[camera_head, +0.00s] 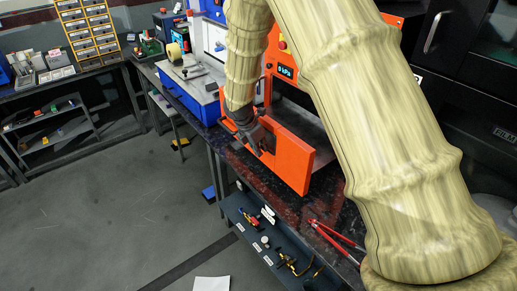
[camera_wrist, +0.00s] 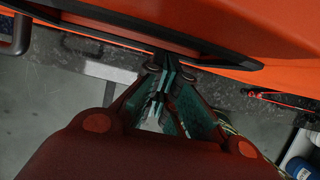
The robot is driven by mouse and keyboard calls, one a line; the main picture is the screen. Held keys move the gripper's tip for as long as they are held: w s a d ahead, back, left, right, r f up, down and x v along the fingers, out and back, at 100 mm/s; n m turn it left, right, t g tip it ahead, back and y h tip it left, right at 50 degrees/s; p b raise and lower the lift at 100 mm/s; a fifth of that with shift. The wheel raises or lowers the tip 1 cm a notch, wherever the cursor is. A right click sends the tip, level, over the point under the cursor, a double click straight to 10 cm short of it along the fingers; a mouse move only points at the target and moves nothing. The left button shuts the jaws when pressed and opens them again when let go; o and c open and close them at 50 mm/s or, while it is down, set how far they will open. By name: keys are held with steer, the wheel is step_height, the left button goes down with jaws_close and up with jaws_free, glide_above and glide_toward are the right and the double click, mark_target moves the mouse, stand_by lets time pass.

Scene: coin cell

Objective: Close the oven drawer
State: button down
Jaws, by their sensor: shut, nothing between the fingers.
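The orange oven (camera_head: 286,72) with a small lit display stands on the dark speckled worktop. Its orange drawer front (camera_head: 296,162) stands out from the body, with a dark gap and interior behind it. My gripper (camera_head: 262,143) is at the left part of the drawer front, close to its outer face. In the wrist view my gripper's fingers (camera_wrist: 160,78) are shut and empty, with their tips at a black strip (camera_wrist: 150,42) along the orange face (camera_wrist: 215,22). I cannot tell whether they touch it. My arm hides part of the oven.
Red-handled pliers or tongs (camera_head: 335,238) lie on the worktop (camera_head: 272,197) to the right. A blue machine (camera_head: 195,95) stands left of the oven. A lower shelf (camera_head: 250,235) holds small parts. The floor (camera_head: 110,220) at left is mostly clear.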

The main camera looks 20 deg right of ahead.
steer(key=p, duration=0.4)
glide_above(304, 139)
steer(key=shift+d, duration=0.25)
steer(key=shift+w+d+r, duration=0.1)
steer(key=shift+w+d, duration=0.1)
steer(key=shift+d, duration=0.05)
steer(key=shift+s+a+p, duration=0.1)
steer(key=shift+a+p, duration=0.25)
steer(key=shift+a, duration=0.05)
steer(key=a, duration=0.1)
steer(key=s+a, duration=0.1)
steer(key=a, duration=0.1)
steer(key=shift+s+a+r, duration=0.15)
steer(key=shift+a+r, duration=0.05)
steer(key=shift+a, duration=0.05)
steer(key=b+v, duration=0.2)
steer(key=v, duration=0.7)
steer(key=shift+b, duration=0.4)
steer(key=shift+r, duration=0.2)
